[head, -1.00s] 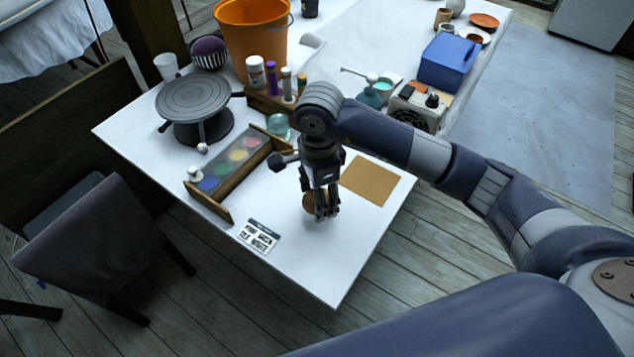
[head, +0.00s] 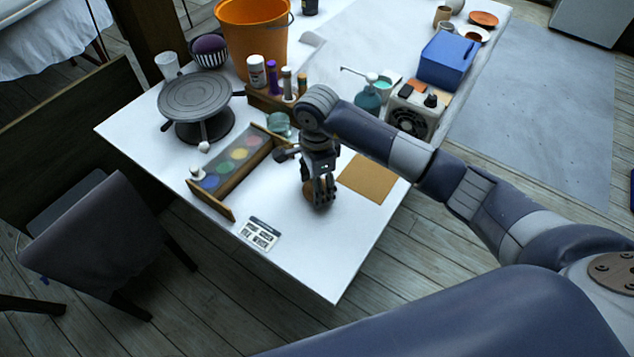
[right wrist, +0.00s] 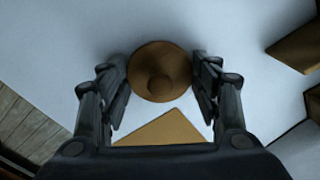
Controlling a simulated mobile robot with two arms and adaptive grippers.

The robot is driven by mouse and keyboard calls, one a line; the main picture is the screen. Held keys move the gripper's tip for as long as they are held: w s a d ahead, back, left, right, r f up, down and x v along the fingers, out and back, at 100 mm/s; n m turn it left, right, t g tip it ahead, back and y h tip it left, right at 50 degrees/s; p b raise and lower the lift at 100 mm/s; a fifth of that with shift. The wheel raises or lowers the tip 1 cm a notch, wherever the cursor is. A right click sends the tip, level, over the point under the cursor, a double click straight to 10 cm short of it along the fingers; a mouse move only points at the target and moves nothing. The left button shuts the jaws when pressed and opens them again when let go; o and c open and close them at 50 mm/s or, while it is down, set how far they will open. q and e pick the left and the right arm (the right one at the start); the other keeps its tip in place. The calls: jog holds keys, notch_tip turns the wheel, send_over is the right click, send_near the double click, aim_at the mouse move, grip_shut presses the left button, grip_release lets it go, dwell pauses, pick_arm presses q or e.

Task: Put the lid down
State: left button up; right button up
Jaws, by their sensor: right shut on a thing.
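The lid (right wrist: 160,72) is a round brown disc with a knob at its middle, seen from above in the right wrist view. My right gripper (head: 322,203) has its fingers on opposite sides of the lid's rim and is shut on it. In the head view the fingers partly hide the lid (head: 308,189). It is low over the white table's front part; I cannot tell whether it touches the tabletop. A flat tan square (head: 368,179) lies just right of the gripper and also shows in the right wrist view (right wrist: 160,127). My left gripper is not in view.
A paint rack (head: 236,170) with coloured pots stands left of the gripper, and a printed card (head: 259,233) lies in front. A grey turntable (head: 196,101), an orange bucket (head: 252,40) and a blue box (head: 447,60) stand farther back. The table's front corner (head: 335,285) is clear.

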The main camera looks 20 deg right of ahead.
jog(key=shift+f, duration=0.25)
jog(key=o, duration=0.9)
jog(key=shift+r, duration=0.1)
jog(key=shift+r, duration=0.1)
jog(key=shift+r, duration=0.2)
notch_tip(320, 180, up, 12)
jog(key=shift+f+b, duration=0.15)
jog(key=shift+b, duration=0.6)
